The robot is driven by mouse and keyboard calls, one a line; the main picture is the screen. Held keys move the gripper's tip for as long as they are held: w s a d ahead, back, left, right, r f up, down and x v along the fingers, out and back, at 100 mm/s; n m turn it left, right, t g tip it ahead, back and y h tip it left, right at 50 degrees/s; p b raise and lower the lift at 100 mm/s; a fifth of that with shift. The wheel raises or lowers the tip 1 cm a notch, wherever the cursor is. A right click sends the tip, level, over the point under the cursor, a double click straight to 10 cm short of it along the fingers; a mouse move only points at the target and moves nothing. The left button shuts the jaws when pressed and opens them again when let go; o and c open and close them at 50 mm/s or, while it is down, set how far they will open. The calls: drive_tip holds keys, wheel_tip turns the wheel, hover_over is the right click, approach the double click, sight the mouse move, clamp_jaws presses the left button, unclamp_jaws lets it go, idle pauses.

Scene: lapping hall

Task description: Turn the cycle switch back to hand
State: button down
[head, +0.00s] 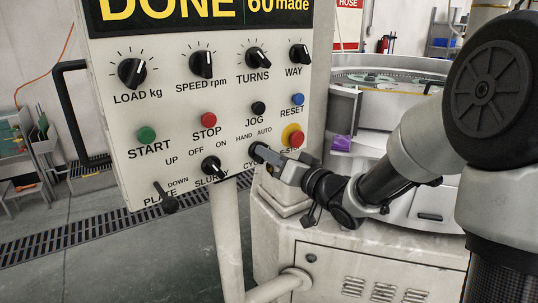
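The control panel (185,115) stands at the left and centre, facing me at a slight tilt. Its cycle switch (257,150) is a black knob at the lower right, under the HAND and AUTO labels. My gripper (265,154) reaches in from the right with its fingertips at this knob, covering part of it and most of the CYCLE label. The view is too small to tell whether the fingers are closed on the knob. The knob's pointer is hidden, so its setting cannot be read.
The red emergency stop (296,139) on its yellow base sits just above my gripper. The slurry switch (211,167) is to the left, with the plate lever (166,199) further left. The blue reset button (297,99) is above. A round machine table (390,83) stands behind my arm.

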drive_tip(key=shift+f+n+b, duration=0.1)
drive_tip(key=shift+n+b, duration=0.2)
drive_tip(key=shift+b, duration=0.05)
drive_tip(key=n+b, duration=0.6)
drive_tip(key=n, duration=0.1)
drive_tip(key=n+b, duration=0.3)
drive_tip(key=n, duration=0.1)
drive_tip(key=shift+s+a, duration=0.2)
drive_tip(key=shift+a, duration=0.05)
drive_tip(key=shift+n+b, duration=0.3)
drive_tip(key=c, duration=1.8)
unclamp_jaws()
drive_tip(key=shift+o, duration=0.2)
